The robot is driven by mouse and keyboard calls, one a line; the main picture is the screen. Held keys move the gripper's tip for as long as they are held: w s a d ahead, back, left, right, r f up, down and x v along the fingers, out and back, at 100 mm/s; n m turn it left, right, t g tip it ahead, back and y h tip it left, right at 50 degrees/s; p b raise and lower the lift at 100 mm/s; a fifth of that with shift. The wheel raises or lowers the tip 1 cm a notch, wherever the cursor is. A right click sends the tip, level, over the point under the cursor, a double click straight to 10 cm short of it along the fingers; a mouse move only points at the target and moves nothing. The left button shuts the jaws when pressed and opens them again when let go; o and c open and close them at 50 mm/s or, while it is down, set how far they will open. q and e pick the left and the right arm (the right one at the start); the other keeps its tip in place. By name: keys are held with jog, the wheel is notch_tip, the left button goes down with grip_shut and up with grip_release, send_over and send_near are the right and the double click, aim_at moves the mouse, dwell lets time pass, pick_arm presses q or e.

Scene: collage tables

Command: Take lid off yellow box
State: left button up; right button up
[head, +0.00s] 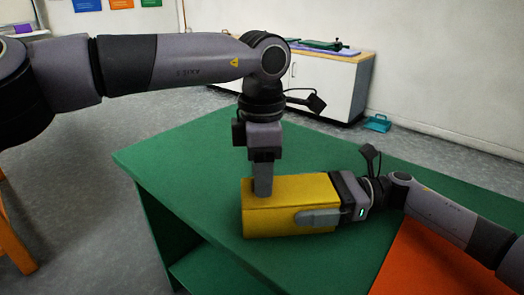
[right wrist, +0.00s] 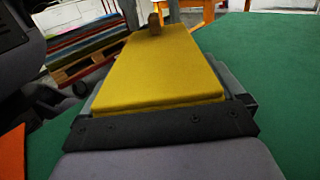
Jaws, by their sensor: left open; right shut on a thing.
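The yellow box (head: 275,222) lies on the green table with its lid (head: 305,187) on top. It also shows in the right wrist view, where the lid (right wrist: 160,65) is seated and a small brown knob (right wrist: 154,24) stands at its far end. My right gripper (head: 318,218) is shut on the box from the right side, with a finger along the near face. My left gripper (head: 263,190) points straight down over the left end of the lid. It is open, and in the right wrist view its fingers stand on either side of the knob. The knob is hidden in the head view.
The green table (head: 180,160) is clear to the left of and behind the box. An orange sheet (head: 420,262) lies at the front right, under my right arm. A white cabinet (head: 330,88) stands against the wall, with a teal dustpan (head: 376,123) on the floor.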

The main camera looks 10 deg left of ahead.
pick_arm(q)
jog(key=shift+f, duration=0.35)
grip_shut()
jog(key=shift+r, duration=0.3)
dwell(0.5)
jog(key=shift+r, duration=0.95)
jog(key=shift+r, duration=0.1)
jog(key=shift+r, duration=1.95)
